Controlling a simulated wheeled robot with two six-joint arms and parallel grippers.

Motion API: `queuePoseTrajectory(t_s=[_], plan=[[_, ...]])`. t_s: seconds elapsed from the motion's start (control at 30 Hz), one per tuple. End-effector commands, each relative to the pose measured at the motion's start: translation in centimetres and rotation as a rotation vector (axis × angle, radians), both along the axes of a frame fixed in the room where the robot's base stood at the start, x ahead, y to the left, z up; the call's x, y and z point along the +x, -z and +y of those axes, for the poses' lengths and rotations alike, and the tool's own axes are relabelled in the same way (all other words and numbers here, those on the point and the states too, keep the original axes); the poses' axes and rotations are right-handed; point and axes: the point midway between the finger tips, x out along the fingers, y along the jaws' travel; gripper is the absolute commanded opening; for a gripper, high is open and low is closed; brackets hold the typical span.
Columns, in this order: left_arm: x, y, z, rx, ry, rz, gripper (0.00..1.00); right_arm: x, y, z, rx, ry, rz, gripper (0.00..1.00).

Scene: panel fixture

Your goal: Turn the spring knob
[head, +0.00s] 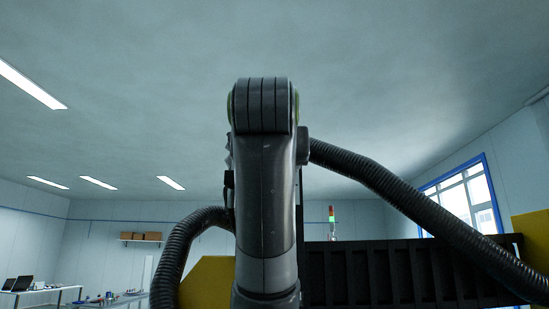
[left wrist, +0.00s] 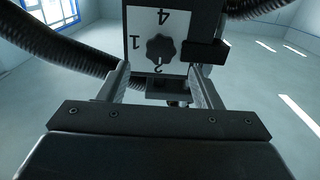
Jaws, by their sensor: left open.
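The spring knob (left wrist: 160,48) is dark with a lobed rim and sits on a white panel face (left wrist: 137,22) in the left wrist view. The numbers 4, 1 and 2 show around it; a dark block covers part of the face on the right. The knob and both grippers do not show in the head view.
In the head view a grey jointed arm link (head: 265,200) fills the middle, with a thick ribbed hose (head: 390,188) running right. A black slatted structure (head: 400,272) stands behind it. A ribbed hose (left wrist: 60,45) also passes left of the panel in the wrist view.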

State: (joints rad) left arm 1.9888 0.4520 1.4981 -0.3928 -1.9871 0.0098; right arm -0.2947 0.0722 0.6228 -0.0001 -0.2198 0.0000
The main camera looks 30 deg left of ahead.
Motion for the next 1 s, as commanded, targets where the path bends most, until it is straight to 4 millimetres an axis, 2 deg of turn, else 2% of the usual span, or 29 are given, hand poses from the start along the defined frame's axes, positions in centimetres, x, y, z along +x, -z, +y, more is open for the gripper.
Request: queuePoseTrajectory(t_s=[0.03, 0.3, 0.5, 0.77, 1.0], plan=[[0.8, -0.5, 0.5, 0.0, -0.003, 0.004, 0.59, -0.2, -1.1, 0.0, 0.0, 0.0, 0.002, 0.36], [4.1, -0.3, 2.6, 0.001, -0.002, 0.003, 0.59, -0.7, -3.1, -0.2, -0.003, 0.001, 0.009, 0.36], [5.0, -0.1, 3.1, 0.001, -0.001, 0.001, 0.59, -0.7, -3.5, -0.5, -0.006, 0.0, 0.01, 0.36], [5.0, 0.0, 3.1, 0.0, 0.0, 0.0, 0.59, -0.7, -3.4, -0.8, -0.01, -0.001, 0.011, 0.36], [5.0, 0.0, 3.1, 0.0, 0.0, 0.0, 0.28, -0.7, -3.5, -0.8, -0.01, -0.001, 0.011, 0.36]])
